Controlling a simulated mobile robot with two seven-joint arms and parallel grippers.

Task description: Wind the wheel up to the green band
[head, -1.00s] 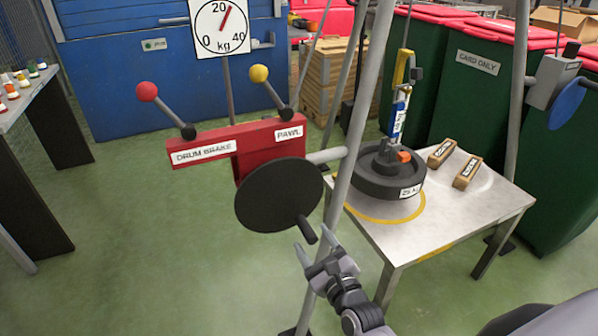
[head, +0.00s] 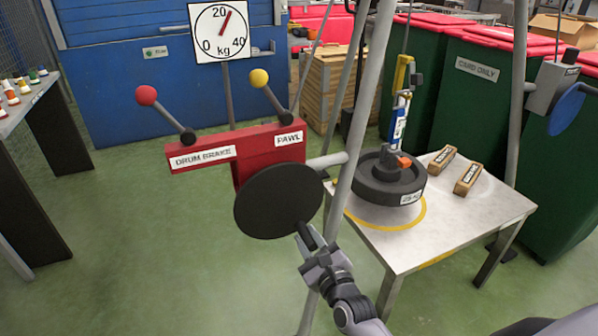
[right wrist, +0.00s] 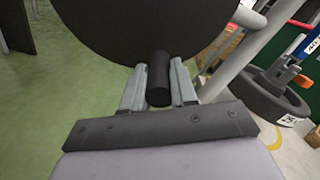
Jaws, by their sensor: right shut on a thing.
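The wheel (head: 275,203) is a black disc below a red housing (head: 240,152) with levers labelled DRUM BRAKE (head: 165,114) and PAWL (head: 271,91). My right gripper (head: 311,247) is shut on the wheel's handle (head: 308,235) at its lower right edge. In the right wrist view the black handle (right wrist: 158,80) sits between the two fingers. A round kg dial (head: 222,32) has its red needle a little right of 20. I make out no green band on it. My left gripper is out of view.
Grey tripod legs (head: 347,160) rise beside the wheel, close to my right arm. The metal table (head: 450,225) holds two small wooden blocks (head: 467,178). Green bins (head: 470,110) stand behind. The floor left of the wheel is clear.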

